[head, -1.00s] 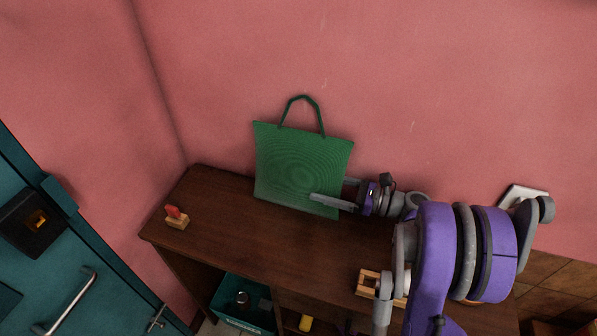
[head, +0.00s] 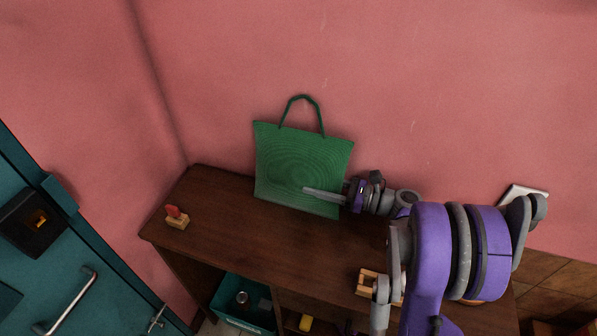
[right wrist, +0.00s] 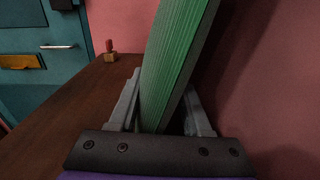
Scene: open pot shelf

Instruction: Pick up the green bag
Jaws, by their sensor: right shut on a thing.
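The green bag (head: 295,160) stands upright on the dark wooden shelf top, close to the pink wall, with its handle loop up. My right gripper (head: 325,192) reaches it from the right, low on its right side, with one finger across the front face. In the right wrist view the bag (right wrist: 172,65) stands edge-on between the two fingers of the gripper (right wrist: 165,105), which is shut on it. The finger behind the bag is hidden in the head view. My left gripper is not in view.
The shelf top (head: 235,215) is mostly clear. A red-handled stamp (head: 176,217) stands at its left end, and a wooden rack (head: 366,283) lies near my right arm. A teal bin (head: 240,303) sits below. A teal door (head: 60,260) is at left.

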